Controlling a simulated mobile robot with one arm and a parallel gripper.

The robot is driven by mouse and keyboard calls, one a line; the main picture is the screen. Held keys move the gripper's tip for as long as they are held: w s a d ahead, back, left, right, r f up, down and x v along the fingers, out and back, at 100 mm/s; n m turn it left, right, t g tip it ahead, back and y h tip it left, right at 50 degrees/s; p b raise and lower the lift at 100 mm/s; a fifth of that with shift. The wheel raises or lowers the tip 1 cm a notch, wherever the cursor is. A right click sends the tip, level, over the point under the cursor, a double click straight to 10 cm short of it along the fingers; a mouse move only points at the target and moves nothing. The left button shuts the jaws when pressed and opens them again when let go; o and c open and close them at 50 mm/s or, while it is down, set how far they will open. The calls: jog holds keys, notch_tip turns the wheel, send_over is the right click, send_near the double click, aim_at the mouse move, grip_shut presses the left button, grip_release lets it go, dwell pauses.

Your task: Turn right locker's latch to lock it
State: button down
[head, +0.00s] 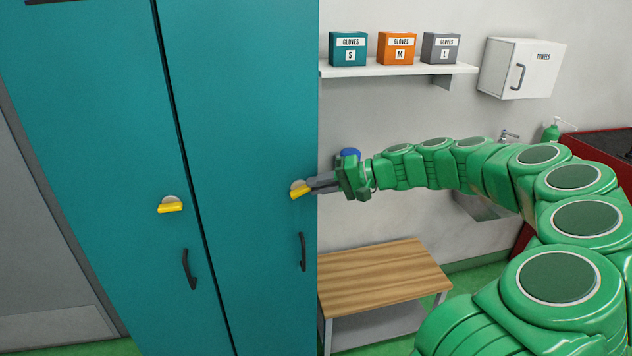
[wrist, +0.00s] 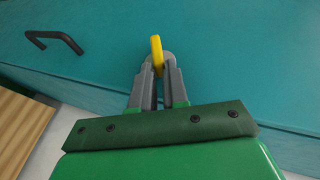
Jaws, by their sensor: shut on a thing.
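The right locker (head: 245,130) is a teal door with a yellow latch (head: 297,192) on a pale round base near its right edge. The latch is tilted, its left end lower, in the head view. My gripper (head: 309,186) reaches in from the right and is shut on this latch. In the wrist view the yellow latch (wrist: 157,54) stands between my two grey fingertips (wrist: 158,68), which hide part of its base. The left locker (head: 90,130) has a similar yellow latch (head: 170,207), lying nearly level.
A black handle (head: 302,252) sits below the right latch and another (head: 188,269) below the left one. A wooden-topped bench (head: 380,275) stands right of the lockers, under my arm. A shelf (head: 400,70) with glove boxes and a towel cabinet (head: 522,68) hang behind.

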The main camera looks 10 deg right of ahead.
jog(key=shift+d+f+m+t+y, duration=0.1)
jog(key=shift+f+m+t+y, duration=0.2)
jog(key=shift+y, duration=0.55)
jog(key=shift+d+f+m+t+y, duration=0.1)
jog(key=shift+f+m+t+y, duration=0.2)
jog(key=shift+y, duration=0.55)
jog(key=shift+f, duration=0.15)
jog(key=shift+a+y, duration=0.15)
jog(key=shift+y, duration=0.15)
jog(key=c, duration=1.3)
grip_release()
jog(key=shift+f, duration=0.1)
jog(key=shift+o, duration=0.8)
jog(key=shift+w+a, duration=0.15)
jog(key=shift+w, duration=0.05)
jog(key=shift+s+d, duration=0.15)
jog(key=shift+d, duration=0.05)
